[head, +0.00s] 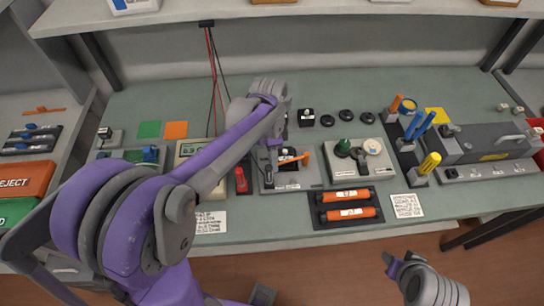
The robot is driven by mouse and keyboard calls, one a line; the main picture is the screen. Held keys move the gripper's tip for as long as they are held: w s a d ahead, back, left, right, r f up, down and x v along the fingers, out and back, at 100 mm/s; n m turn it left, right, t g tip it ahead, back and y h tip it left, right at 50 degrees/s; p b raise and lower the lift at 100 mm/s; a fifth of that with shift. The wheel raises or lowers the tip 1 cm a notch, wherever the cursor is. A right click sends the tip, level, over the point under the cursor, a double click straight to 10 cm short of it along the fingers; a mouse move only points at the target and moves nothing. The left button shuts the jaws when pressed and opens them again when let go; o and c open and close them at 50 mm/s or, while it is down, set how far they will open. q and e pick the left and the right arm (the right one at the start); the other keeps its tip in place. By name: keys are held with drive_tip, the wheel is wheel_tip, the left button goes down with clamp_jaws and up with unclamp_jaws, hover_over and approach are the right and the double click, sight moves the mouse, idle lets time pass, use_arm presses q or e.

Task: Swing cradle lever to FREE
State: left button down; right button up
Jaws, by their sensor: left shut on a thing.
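The cradle (290,182) is a light grey block in the middle of the bench, with a black part on top. An orange bar (304,157), which looks like its lever, slants across the top. My left gripper (269,167) reaches down over the cradle's left side and is shut at the lever's left end. The gripper and arm hide the exact contact and part of the cradle. I cannot read a FREE mark. Part of my right arm, perhaps with its gripper (394,263), shows low at the right, off the bench; its jaws are not clear.
Right of the cradle is a grey block with green and cream knobs (360,158). Two orange cartridges (347,195) lie in a black tray in front. A red-topped part (241,180) stands close left. Pens and a grey machine (490,145) stand at the right.

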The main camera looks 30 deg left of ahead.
use_arm(q)
drive_tip(key=c, duration=0.7)
unclamp_jaws()
drive_tip(key=shift+w, duration=0.1)
